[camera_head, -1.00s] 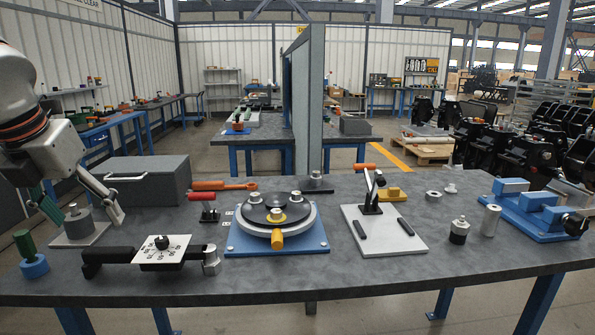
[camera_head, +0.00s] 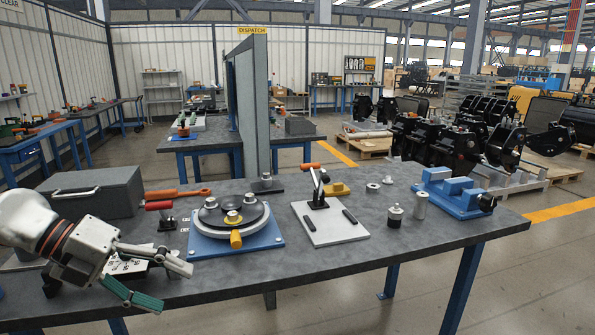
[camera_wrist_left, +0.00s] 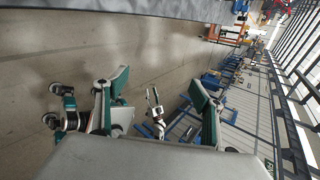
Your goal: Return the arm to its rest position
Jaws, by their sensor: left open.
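My left gripper (camera_head: 172,287) is at the lower left of the head view, over the table's near left part. Its two fingers point right and stand apart with nothing between them. It partly hides a white plate (camera_head: 125,266) with a black handle behind it. The left wrist view shows the same open, empty fingers (camera_wrist_left: 158,88) against the floor and the hall.
The grey table (camera_head: 330,270) holds a grey case (camera_head: 95,190), a blue-based round fixture (camera_head: 235,245), a white-plate toggle clamp (camera_head: 330,225), a dark-based cylinder (camera_head: 394,217) and a blue vise-like block (camera_head: 455,196). The table's front right is clear.

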